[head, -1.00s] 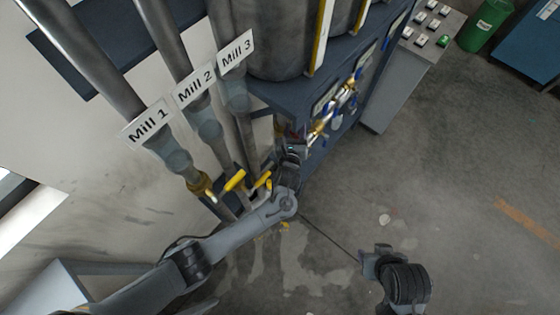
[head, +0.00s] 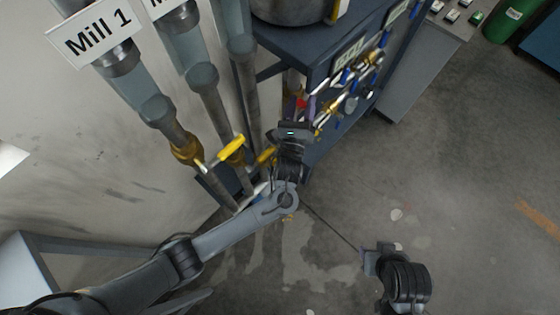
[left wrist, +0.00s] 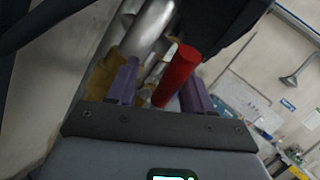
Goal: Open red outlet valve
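The red outlet valve handle (left wrist: 177,76) is a red bar standing between the two purple fingers of my left gripper (left wrist: 160,88) in the left wrist view. It is close to the right finger, with a clear gap to the left one; I cannot tell whether it touches. My left gripper is open. In the head view a bit of the red handle (head: 301,103) shows beside a purple finger of my left gripper (head: 304,108), and the rest is hidden. My right gripper (head: 370,260) is low in the head view, away from the valves; its fingers are not clear.
Yellow valve handles (head: 228,150) sit on the pipes left of my left gripper. A blue cabinet (head: 330,145) with several blue-handled valves stands right of it. The Mill 1 sign (head: 92,37) is at upper left. The concrete floor (head: 460,180) at right is free.

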